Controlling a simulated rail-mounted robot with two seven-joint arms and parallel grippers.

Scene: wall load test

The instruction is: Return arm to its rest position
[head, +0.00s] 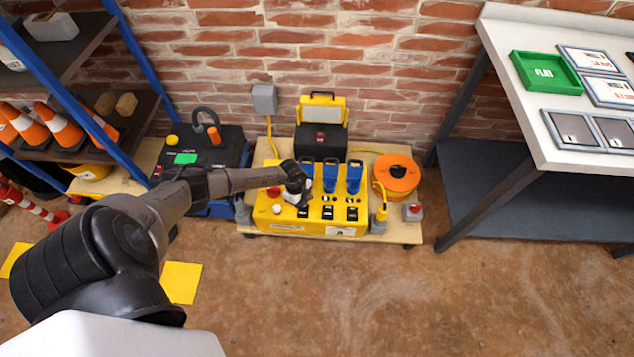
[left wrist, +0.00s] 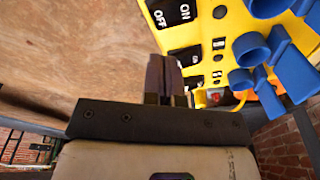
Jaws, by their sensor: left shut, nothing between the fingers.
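My left arm (head: 210,185) reaches in from the lower left to the yellow load box (head: 270,218). My left gripper (head: 303,206) points down over the box's left part, beside the blue levers (head: 330,175). In the left wrist view its two dark fingers (left wrist: 163,78) are together with nothing between them. The yellow box also shows there at the upper right (left wrist: 232,45), with ON/OFF switches (left wrist: 175,14) and blue levers (left wrist: 285,65) close to the fingers. I cannot tell whether the fingers touch it. The arm hides part of the box. My right gripper is not in view.
The box stands on a wooden platform (head: 405,232) with an orange cable reel (head: 397,176) and a black case with a yellow lamp (head: 322,112). A blue-posted shelf (head: 75,95) is at left, a white bench (head: 500,70) at right. The front floor (head: 400,300) is clear.

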